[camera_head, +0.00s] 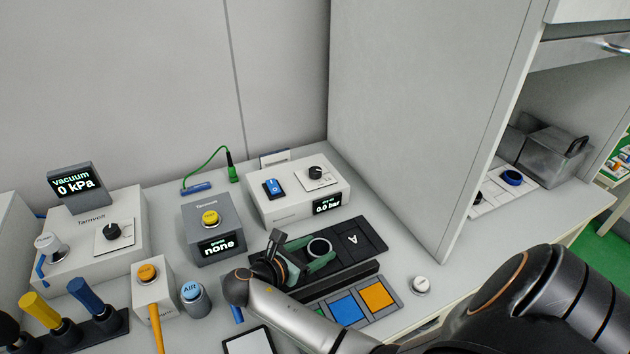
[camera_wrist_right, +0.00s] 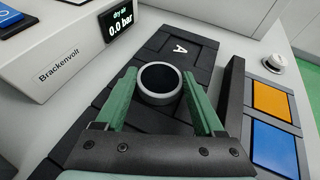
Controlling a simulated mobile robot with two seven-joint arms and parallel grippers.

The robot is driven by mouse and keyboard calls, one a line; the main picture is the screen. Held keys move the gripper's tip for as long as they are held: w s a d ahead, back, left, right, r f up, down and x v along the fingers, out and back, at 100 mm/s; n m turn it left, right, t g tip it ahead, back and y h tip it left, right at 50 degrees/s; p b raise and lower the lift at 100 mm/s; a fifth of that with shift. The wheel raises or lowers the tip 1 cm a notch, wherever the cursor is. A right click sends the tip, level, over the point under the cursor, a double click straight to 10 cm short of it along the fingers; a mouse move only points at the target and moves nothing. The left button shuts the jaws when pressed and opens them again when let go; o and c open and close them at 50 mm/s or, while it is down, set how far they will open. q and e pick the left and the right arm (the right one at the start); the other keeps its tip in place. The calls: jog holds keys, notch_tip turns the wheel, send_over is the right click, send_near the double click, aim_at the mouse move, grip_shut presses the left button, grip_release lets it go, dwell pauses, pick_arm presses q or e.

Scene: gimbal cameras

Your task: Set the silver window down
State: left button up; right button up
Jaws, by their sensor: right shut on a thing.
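The silver window (camera_head: 319,246) is a short round ring with a silver rim and a dark centre. My right gripper (camera_head: 307,252), with green fingers, is shut on it. In the right wrist view the window (camera_wrist_right: 160,98) sits upright between the two green fingertips (camera_wrist_right: 160,84). It is over the black slotted plate marked A (camera_head: 352,240), which also shows in that view (camera_wrist_right: 185,48). I cannot tell whether its underside touches the plate. My left gripper is not in view.
A dry air box (camera_head: 290,208) stands behind the plate, and a grey box reading "none" (camera_head: 208,222) is left of it. A dark bar (camera_wrist_right: 234,95) and a tray with blue and orange squares (camera_head: 395,280) lie in front. A tall grey panel (camera_head: 420,120) rises behind right.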

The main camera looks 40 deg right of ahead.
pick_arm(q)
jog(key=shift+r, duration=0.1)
pick_arm(e)
jog(key=o, duration=1.3)
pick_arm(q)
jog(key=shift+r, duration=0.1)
pick_arm(e)
jog(key=shift+o, duration=0.2)
jog(key=shift+r, duration=0.15)
